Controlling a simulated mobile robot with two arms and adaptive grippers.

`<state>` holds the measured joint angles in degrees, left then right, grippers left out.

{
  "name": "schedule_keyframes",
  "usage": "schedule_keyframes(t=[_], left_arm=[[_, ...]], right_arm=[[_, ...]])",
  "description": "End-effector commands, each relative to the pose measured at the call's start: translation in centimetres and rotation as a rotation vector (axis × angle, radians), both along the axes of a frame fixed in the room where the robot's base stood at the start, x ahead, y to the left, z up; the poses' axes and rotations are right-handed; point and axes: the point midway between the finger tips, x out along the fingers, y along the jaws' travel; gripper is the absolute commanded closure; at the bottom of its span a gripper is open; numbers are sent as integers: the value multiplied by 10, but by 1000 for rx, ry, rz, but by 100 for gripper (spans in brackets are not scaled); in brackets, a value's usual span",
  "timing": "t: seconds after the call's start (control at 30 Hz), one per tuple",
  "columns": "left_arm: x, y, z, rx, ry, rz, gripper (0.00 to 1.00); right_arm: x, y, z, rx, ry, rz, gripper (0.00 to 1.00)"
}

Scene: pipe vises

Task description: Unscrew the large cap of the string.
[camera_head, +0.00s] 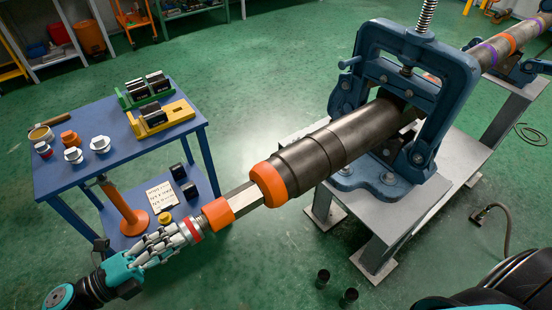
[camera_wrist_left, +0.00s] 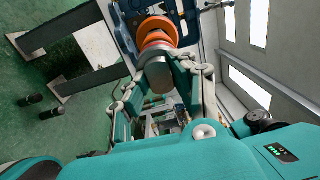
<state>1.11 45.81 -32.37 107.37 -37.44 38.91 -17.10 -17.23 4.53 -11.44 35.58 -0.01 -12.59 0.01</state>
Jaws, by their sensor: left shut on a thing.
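The pipe string (camera_head: 330,142) lies tilted in a blue pipe vise (camera_head: 405,70). The large cap, an orange ring (camera_head: 268,186), sits on its near end; orange rings at the pipe's end also show in the wrist view (camera_wrist_left: 157,28). A tool with a grey hexagonal shaft (camera_head: 243,197) and an orange collar (camera_head: 217,214) reaches up to the cap. My left gripper (camera_head: 178,238) is shut on the tool's grey, red-ringed handle, which also shows between the fingers in the wrist view (camera_wrist_left: 158,76). How deep the shaft sits in the cap is hidden. My right gripper is not in view.
A blue table (camera_head: 90,172) at the left holds a yellow holder (camera_head: 163,122), a green holder (camera_head: 146,92) and several fittings. A grey bench (camera_head: 455,150) carries the vise. Two dark cylinders (camera_head: 348,296) stand on the floor below. A cable lies at the right.

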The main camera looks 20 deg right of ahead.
Motion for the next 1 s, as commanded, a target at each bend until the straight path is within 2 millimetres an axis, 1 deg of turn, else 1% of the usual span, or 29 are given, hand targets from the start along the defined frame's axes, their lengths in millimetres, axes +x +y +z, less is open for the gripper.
schedule_keyframes(t=[0.03,0.6,0.77,1.0], left_arm=[[0,1,2,-6,46,2,100],[-1,1,1,-154,569,4,100],[-1,1,-2,-184,672,5,100],[-1,1,-4,-189,688,5,100]], right_arm=[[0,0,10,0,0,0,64],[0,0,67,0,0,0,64],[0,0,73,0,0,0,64],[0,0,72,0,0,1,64]])
